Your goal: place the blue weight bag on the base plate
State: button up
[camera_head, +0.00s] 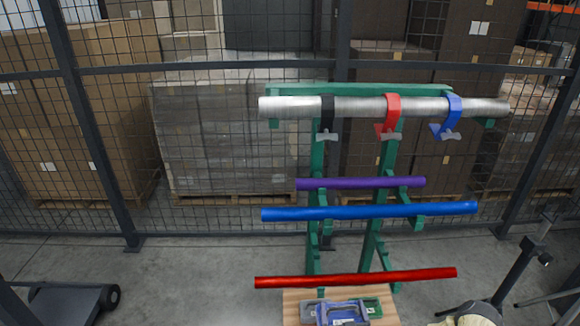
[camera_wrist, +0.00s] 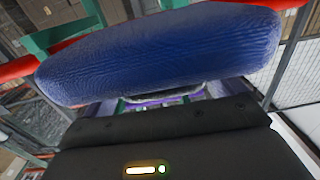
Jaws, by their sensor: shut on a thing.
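The blue weight bag (camera_wrist: 165,55) fills the upper middle of the wrist view. It is a long, rounded, textured bag lying crosswise, with a grey handle or strip along its lower edge. My gripper (camera_wrist: 165,100) is shut on it; the dark housing fills the bottom of the view, and the fingertips are mostly hidden. I cannot make out the bag or my gripper in the head view. I cannot identify the base plate for certain in either view.
A green rack (camera_head: 375,235) carries a silver pipe (camera_head: 360,107) with black, red and blue straps. Purple, blue (camera_head: 370,211) and red (camera_head: 355,278) bars lie on lower arms. A wooden surface (camera_head: 293,305) holds clamp-like items. A dark stand (camera_head: 518,265) is at right; mesh fence behind.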

aim_at(342, 318)
jog(key=shift+m+h, duration=0.4)
jog(key=shift+h, duration=0.2)
jog(key=r+p, duration=0.2)
jog(key=s+r+p, duration=0.1)
jog(key=r+p, duration=0.1)
jog(key=p, duration=0.1)
jog(key=shift+a+r, duration=0.1)
jog(key=shift+r, duration=0.3)
jog(key=shift+f, duration=0.15)
